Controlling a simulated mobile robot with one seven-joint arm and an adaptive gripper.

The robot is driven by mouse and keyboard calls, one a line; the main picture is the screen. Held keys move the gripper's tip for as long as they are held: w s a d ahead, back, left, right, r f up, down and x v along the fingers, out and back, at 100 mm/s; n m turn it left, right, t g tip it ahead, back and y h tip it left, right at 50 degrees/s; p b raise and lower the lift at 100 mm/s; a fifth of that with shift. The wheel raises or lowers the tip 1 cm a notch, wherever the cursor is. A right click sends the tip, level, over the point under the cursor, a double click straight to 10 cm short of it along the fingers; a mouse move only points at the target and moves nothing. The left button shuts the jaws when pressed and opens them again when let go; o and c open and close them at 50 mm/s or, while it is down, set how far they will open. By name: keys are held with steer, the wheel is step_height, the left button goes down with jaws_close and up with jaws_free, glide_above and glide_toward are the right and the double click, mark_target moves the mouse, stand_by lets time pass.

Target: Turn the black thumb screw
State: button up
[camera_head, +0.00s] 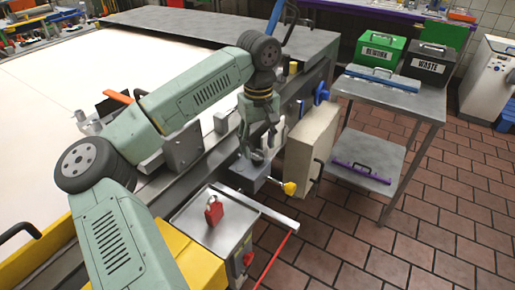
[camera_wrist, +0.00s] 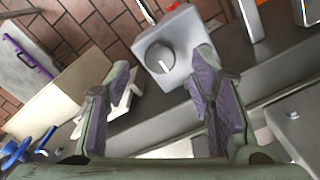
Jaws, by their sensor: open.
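A round dark knob (camera_wrist: 160,56) with a pale mark sits on a light grey housing (camera_wrist: 184,30) in the wrist view. It is the closest match to the black thumb screw, though it looks dark grey. My gripper (camera_wrist: 163,66) is open, with one purple-padded finger to each side of the knob in the picture. The fingers appear apart from it; the exact gap cannot be told. In the head view my gripper (camera_head: 263,154) points down over the small grey housing (camera_head: 249,174) at the line's edge. The knob is hidden there by the gripper.
A cream panel box (camera_head: 312,142) stands right beside my gripper, with a blue handwheel (camera_head: 321,92) behind it. A yellow knob (camera_head: 290,188) sticks out in front.

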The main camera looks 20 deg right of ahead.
mark_target(258, 156)
steer(key=shift+f+p, duration=0.3)
steer(key=shift+f, duration=1.5)
steer(key=shift+c, duration=0.5)
steer(key=c, duration=1.1)
steer(key=shift+o, duration=0.2)
